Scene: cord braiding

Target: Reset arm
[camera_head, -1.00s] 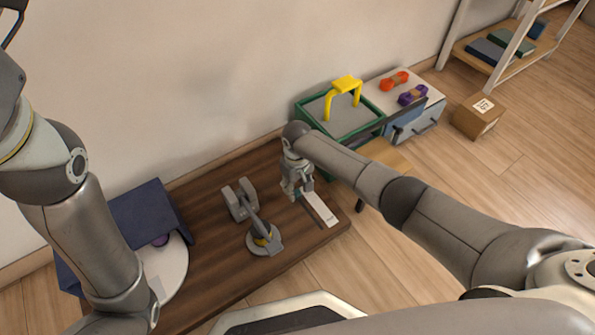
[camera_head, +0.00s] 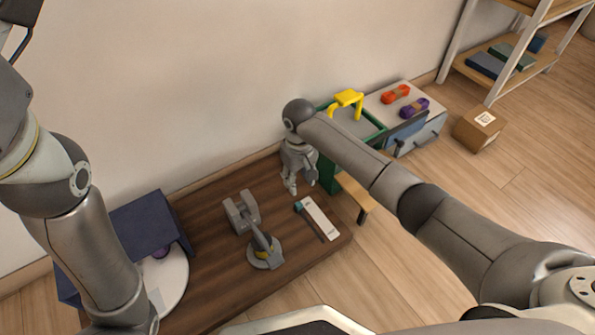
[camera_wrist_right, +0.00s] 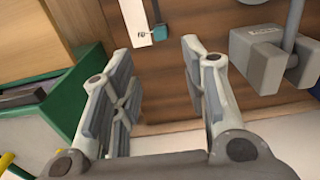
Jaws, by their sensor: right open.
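My right gripper (camera_head: 301,186) is above the far right part of the dark wooden table (camera_head: 215,285) in the head view. It is open and empty, and its two fingers stand apart in the right wrist view (camera_wrist_right: 155,75). A white strip (camera_head: 321,218) lies on the table just in front of it, with a dark thin tool (camera_head: 313,224) with a teal end beside it. The strip also shows beyond the fingertips in the right wrist view (camera_wrist_right: 137,22). My left arm comes in at the left; its gripper is out of the picture.
A dark blue box (camera_head: 145,225) and white disc (camera_head: 172,275) are left. A green bin (camera_head: 328,175) with yellow handle, a drawer unit (camera_head: 425,130) and a cardboard box (camera_head: 478,128) stand right.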

